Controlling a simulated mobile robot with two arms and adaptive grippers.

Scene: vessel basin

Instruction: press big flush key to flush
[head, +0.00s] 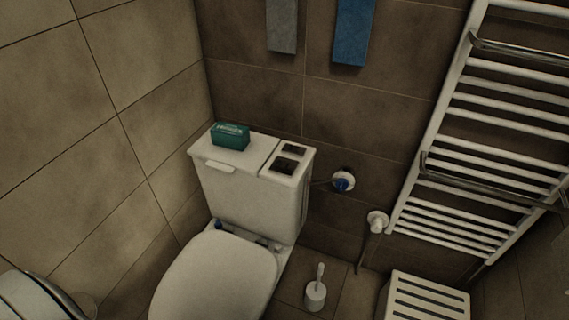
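The white toilet cistern (248,195) stands against the brown tiled wall, left of the middle in the head view. On the right part of its top are two dark flush keys. The bigger key (285,165) lies nearer the front, and the smaller key (294,150) lies behind it. Both look uncovered. The toilet lid (222,275) is down in front of the cistern. Neither of my grippers shows in this view.
A green box (230,136) sits on the cistern's left top. A blue-handled valve (342,182) is on the wall to its right. A toilet brush (316,290), a white slatted stool (426,297) and a towel radiator (490,140) stand right. Grey (282,25) and blue (353,32) towels hang above.

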